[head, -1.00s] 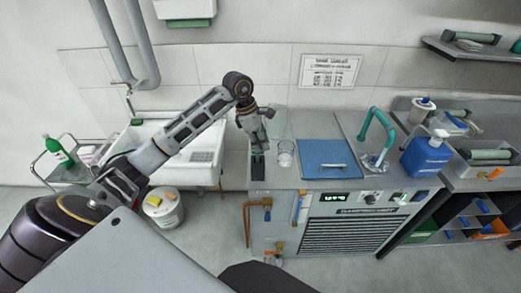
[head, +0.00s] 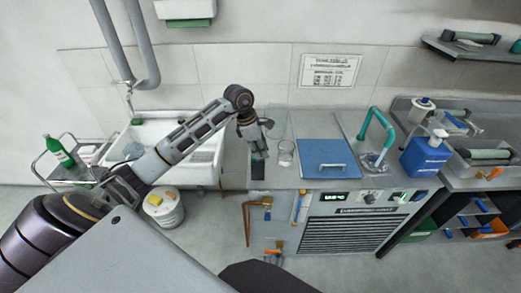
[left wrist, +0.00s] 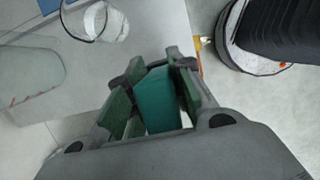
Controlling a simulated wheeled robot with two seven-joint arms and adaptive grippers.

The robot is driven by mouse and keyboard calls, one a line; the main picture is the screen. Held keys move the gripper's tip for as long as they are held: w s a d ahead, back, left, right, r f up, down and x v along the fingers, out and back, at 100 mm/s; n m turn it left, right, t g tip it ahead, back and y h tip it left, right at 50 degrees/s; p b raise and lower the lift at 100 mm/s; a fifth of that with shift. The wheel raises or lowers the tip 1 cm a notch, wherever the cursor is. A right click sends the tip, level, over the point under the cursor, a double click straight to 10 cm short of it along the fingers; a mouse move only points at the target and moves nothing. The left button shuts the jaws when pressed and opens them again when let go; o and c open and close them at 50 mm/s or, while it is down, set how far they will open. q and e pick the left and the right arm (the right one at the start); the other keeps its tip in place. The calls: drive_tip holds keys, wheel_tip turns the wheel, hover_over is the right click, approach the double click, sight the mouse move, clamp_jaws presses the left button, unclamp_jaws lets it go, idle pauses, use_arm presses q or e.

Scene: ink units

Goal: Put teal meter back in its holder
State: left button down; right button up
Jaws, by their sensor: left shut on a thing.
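The teal meter (left wrist: 155,98) is between the fingers of my left gripper (left wrist: 150,82) in the left wrist view, where its flat teal face shows. In the head view my left gripper (head: 260,155) points down over the left end of the counter and is shut on the meter, which is mostly hidden by the fingers. A small dark block (head: 258,171), which looks like the holder, is on the counter just below the fingertips. I cannot tell whether the meter touches it. My right gripper is not in view.
A clear glass beaker (head: 286,153) stands close to the right of the gripper, beside a blue lid (head: 326,158) with a handle. A teal faucet (head: 378,130) and a blue bottle (head: 426,153) are further right. A white sink (head: 205,158) is to the left.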

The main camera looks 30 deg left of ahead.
use_arm(q)
drive_tip(key=shift+f, duration=0.1)
drive_tip(key=c, duration=1.3)
unclamp_jaws()
drive_tip(key=shift+o, duration=0.2)
drive_tip(key=b+v, duration=0.1)
drive_tip(key=v, duration=1.1)
